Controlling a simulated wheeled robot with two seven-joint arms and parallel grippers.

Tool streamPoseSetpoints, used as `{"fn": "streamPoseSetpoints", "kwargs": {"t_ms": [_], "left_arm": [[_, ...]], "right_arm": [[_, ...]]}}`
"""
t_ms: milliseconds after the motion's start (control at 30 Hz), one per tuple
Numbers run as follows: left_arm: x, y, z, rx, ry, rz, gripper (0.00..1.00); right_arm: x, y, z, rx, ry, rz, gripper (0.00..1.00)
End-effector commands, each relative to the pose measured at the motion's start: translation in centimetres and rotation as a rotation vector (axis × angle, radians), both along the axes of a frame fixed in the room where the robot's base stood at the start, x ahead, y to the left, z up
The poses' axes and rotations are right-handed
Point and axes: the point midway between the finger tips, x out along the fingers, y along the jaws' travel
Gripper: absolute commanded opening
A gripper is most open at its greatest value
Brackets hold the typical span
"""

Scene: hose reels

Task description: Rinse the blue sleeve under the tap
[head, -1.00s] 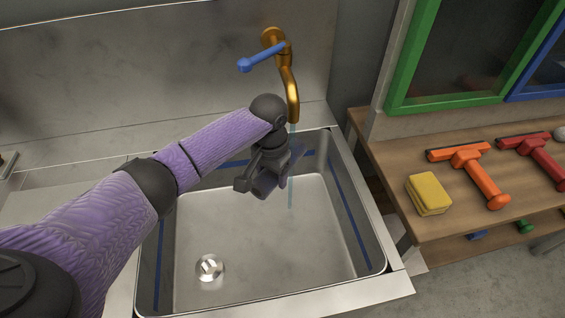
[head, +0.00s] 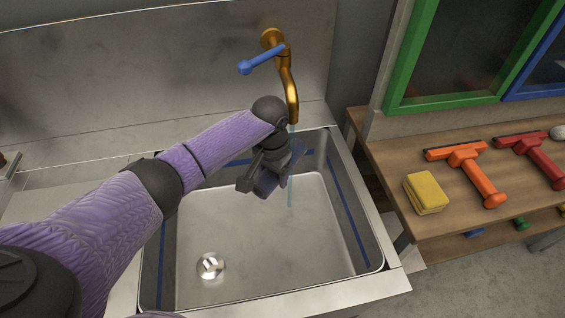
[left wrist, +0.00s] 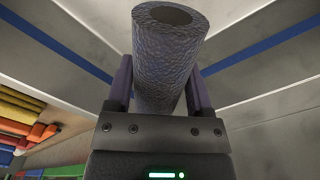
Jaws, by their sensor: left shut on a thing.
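The sleeve (left wrist: 167,60) is a thick hollow tube with a wrinkled surface, dark grey-blue in the left wrist view. My left gripper (head: 268,178) is shut on it, with one finger on each side, over the sink. In the head view the gripper mostly hides the sleeve. The brass tap (head: 290,90) with its blue lever (head: 262,59) is on the back wall. A thin pale stream of water (head: 291,190) runs down from its spout, right at the gripper. I cannot tell exactly where it meets the sleeve. My right gripper is not in view.
The steel sink (head: 270,240) has blue stripes on its walls and a drain (head: 210,266) at the front left.

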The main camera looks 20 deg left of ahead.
Motion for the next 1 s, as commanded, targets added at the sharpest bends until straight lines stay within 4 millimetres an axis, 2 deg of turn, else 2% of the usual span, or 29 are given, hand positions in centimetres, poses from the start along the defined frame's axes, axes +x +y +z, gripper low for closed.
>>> {"fn": "streamPoseSetpoints", "kwargs": {"t_ms": [67,400,600,1000], "left_arm": [[-0.1,0.2,0.2,0.000,0.000,0.000,0.07],[-0.1,0.1,0.0,0.000,0.000,0.000,0.07],[0.3,-0.5,0.1,-0.001,0.000,0.001,0.07],[0.2,-0.3,0.2,0.000,0.000,0.001,0.07]], "right_arm": [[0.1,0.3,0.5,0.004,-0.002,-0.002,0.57],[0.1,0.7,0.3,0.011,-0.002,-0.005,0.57],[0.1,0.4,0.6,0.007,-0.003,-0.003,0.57],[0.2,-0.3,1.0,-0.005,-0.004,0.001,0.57]]}}
